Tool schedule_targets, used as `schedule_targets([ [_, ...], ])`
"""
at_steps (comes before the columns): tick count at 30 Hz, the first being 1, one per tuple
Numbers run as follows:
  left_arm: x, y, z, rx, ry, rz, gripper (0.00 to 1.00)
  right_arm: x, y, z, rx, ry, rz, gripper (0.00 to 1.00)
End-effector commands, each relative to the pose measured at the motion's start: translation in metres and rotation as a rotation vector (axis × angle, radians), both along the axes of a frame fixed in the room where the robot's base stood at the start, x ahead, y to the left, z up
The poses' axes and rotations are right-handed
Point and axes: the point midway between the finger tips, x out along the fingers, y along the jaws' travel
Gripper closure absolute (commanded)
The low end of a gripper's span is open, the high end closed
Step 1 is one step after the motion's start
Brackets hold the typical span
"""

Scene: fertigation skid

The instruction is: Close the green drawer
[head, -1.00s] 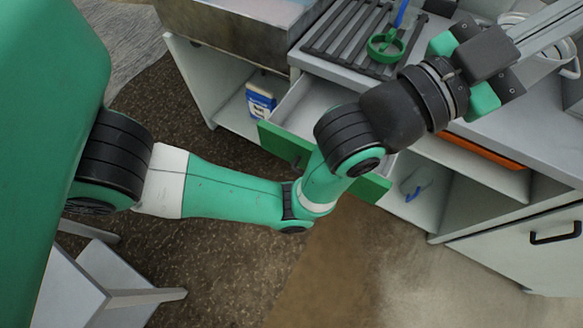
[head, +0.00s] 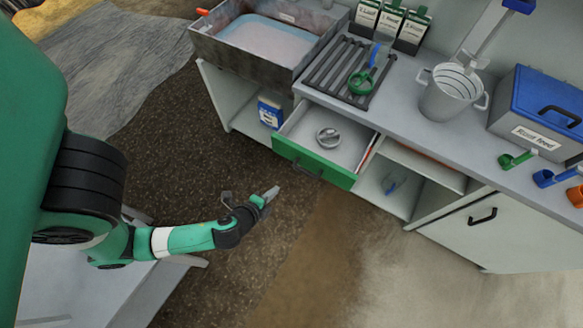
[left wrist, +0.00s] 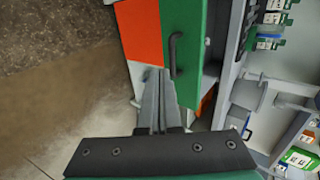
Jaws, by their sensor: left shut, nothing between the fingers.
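The green drawer (head: 338,177) stands pulled out from under the counter in the head view. Its green front carries a dark bar handle (head: 308,170), and a round metal item (head: 328,137) lies inside. In the left wrist view the green front (left wrist: 186,85) and its handle (left wrist: 174,54) show beyond my fingers. My left gripper (head: 272,193) is shut and empty, out in front of the drawer and apart from it; its fingers also show in the left wrist view (left wrist: 160,105). My right gripper is not in view.
The counter holds a slatted rack (head: 335,72) with a green ring tool (head: 361,82), a grey bucket (head: 450,92) and a blue-lided box (head: 545,105). A cabinet door with a handle (head: 482,216) is right of the open shelves. The floor before the drawer is clear.

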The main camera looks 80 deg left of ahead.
Motion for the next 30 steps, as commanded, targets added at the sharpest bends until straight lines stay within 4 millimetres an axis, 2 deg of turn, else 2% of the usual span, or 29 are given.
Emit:
schedule_targets([
  [5, 0.010, 0.010, -0.014, -0.002, -0.002, 0.007, 1.00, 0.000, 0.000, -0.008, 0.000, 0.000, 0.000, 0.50],
  [17, 0.058, 0.058, -0.066, 0.000, -0.005, 0.005, 1.00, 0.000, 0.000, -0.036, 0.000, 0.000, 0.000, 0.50],
  [22, 0.076, 0.075, -0.068, 0.000, -0.006, 0.003, 1.00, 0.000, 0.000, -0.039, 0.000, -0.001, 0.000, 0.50],
  [30, 0.084, 0.082, -0.069, 0.000, -0.003, 0.000, 1.00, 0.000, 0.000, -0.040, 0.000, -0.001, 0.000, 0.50],
])
